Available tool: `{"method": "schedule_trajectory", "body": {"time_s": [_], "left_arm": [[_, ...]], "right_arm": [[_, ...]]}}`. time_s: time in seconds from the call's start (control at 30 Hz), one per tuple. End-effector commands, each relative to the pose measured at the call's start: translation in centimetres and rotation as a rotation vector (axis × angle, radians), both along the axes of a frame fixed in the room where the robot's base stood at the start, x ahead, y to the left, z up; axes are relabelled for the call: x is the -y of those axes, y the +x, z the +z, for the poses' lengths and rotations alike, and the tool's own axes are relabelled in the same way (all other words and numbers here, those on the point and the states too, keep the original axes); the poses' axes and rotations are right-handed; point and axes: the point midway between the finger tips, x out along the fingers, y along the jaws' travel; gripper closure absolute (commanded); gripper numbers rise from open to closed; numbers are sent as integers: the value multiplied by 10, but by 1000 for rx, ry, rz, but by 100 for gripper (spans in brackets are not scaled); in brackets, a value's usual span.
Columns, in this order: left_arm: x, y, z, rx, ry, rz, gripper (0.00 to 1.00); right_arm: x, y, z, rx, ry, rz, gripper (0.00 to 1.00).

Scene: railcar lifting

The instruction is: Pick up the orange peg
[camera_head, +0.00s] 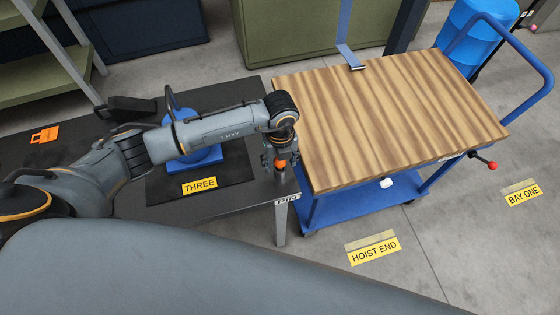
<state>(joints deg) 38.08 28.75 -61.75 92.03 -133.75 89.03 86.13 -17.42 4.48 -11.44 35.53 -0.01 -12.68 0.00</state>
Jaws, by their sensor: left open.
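A small orange piece (281,163), which looks like the orange peg, shows at the right edge of the dark table. My left gripper (277,158) points down right at it and partly hides it. The fingers are open; I cannot tell whether they touch the piece. My left arm reaches in from the left across the table. My right gripper is not in view.
The dark table (240,197) holds a blue round-based thing (205,158) partly behind my arm, a "THREE" label (199,185) and an orange flat item (45,135). A wood-topped blue cart (400,110) stands close on the right. Grey floor is clear at front right.

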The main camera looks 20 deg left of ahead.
Motion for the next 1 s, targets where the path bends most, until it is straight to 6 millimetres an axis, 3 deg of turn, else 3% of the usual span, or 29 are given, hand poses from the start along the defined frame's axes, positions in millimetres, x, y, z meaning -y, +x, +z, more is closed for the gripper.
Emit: {"method": "schedule_trajectory", "body": {"time_s": [0.1,0.3,0.4,0.77,1.0], "left_arm": [[0,0,0,0,0,0,44],[0,0,0,1,-1,0,85],[0,0,0,1,-1,0,100],[0,1,3,2,-1,0,100],[1,1,25,4,-2,-1,100]], "right_arm": [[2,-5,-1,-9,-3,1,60],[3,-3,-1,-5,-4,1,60],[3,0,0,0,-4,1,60],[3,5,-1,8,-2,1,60],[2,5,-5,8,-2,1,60]]}}
